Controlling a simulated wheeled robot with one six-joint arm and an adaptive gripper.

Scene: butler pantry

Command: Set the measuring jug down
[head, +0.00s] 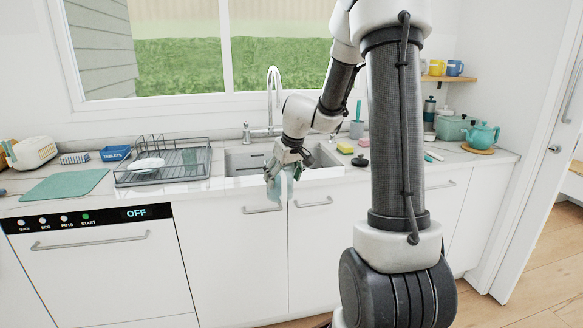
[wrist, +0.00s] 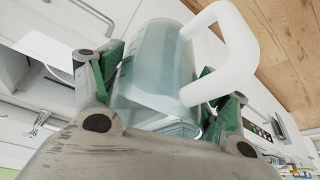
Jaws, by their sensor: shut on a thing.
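The measuring jug (wrist: 155,75) is a see-through bluish vessel with a thick white handle (wrist: 235,55). In the wrist view it sits between the green-padded fingers of my gripper (wrist: 160,95), which is shut on its body. In the head view my gripper (head: 283,172) hangs in front of the sink's front edge, and the jug (head: 274,188) shows below it as a pale bluish shape before the cabinet doors. It looks held in the air, apart from the counter. Much of the jug is hidden by the gripper in the head view.
The sink (head: 245,162) lies behind my gripper. A dish rack (head: 180,176) with a white dish stands left of it, then a green mat (head: 65,185). A black round object (head: 360,160), sponges and a teapot (head: 481,136) stand right. Free counter is narrow near the sink.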

